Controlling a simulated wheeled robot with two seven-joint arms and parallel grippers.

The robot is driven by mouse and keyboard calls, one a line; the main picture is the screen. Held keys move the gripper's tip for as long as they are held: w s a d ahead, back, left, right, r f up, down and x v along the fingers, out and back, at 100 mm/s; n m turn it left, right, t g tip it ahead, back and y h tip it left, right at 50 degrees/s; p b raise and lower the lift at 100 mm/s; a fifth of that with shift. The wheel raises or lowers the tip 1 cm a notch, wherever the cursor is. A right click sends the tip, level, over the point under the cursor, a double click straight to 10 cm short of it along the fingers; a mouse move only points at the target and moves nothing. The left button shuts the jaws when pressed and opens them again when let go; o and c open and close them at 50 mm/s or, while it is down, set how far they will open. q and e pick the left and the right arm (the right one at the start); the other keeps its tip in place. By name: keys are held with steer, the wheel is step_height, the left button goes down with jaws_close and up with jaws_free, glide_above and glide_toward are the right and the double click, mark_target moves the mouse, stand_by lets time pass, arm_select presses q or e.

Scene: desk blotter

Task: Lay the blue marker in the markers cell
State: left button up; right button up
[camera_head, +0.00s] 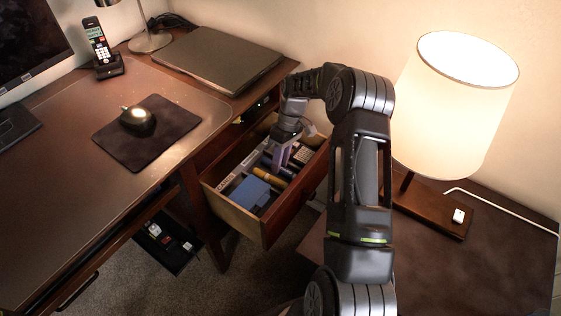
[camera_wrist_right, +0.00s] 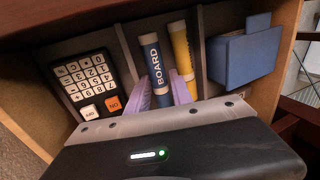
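The blue marker (camera_wrist_right: 155,62), with white "BOARD" lettering, is in a drawer compartment in the right wrist view, alongside a yellow marker (camera_wrist_right: 182,60). In the head view my right gripper (camera_head: 281,160) reaches down into the open drawer (camera_head: 285,220). The yellow marker (camera_head: 268,179) shows there too. The blue marker is hard to make out there beside the fingers. My left gripper is not in view.
A calculator (camera_wrist_right: 86,85) lies in the compartment on one side, and a blue box (camera_wrist_right: 243,55) on the other. Thin dividers separate them. The desk holds a mouse on a pad (camera_head: 128,155) and a laptop (camera_head: 217,68). A lit lamp (camera_head: 455,105) stands at right.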

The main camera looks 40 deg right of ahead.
steer(key=shift+o, duration=1.1)
steer(key=shift+d, duration=0.15)
steer(key=shift+d, duration=0.15)
steer(key=shift+d+r, duration=0.15)
steer(key=shift+r, duration=0.1)
steer(key=v, duration=0.6)
steer(key=shift+r+p, duration=0.1)
steer(key=shift+p, duration=0.2)
steer(key=shift+w+r, duration=0.1)
steer(key=shift+r, duration=0.45)
steer(key=shift+a, duration=0.25)
